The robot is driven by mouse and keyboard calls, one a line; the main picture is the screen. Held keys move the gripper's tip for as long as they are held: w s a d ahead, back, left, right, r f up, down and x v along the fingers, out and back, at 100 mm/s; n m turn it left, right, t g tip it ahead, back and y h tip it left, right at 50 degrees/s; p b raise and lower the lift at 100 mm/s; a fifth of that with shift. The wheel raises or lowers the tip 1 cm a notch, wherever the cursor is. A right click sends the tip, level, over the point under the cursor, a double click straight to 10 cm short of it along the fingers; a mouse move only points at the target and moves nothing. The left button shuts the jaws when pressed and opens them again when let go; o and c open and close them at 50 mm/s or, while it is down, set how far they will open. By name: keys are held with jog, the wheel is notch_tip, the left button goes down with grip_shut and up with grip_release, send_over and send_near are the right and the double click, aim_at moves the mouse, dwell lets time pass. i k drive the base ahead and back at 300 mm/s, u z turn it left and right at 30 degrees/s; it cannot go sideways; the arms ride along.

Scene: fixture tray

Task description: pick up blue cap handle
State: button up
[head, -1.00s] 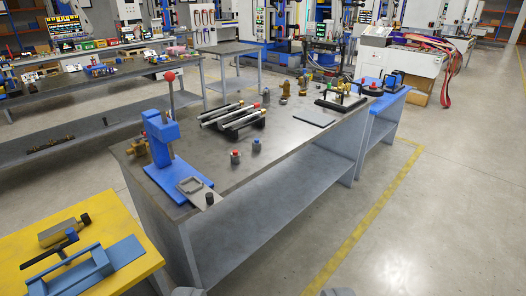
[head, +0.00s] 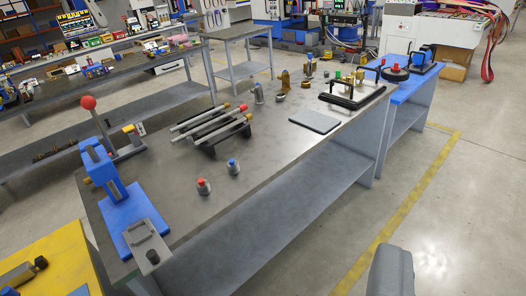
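The blue cap handle (head: 233,167) is a small grey cylinder with a blue top. It stands upright on the dark grey tabletop of the workbench (head: 270,170), near its front edge. A similar handle with a red top (head: 203,187) stands just to its left and nearer, apart from it. Nothing touches or covers the blue cap handle. My gripper does not show in this view. A rounded grey part of my own body stands at the bottom right, in front of the bench.
A blue press (head: 121,200) with a red-knobbed lever stands at the bench's left end. A rack with several dark bars (head: 212,130) lies behind the handles. A flat grey plate (head: 315,121) lies to the right. A yellow table (head: 62,250) is at lower left. Open floor lies right.

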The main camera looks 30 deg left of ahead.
aim_at(235, 169)
jog(key=u, duration=0.25)
jog(key=i, duration=1.15)
jog(key=u, duration=1.15)
jog(key=i, duration=0.35)
jog(key=u, duration=0.15)
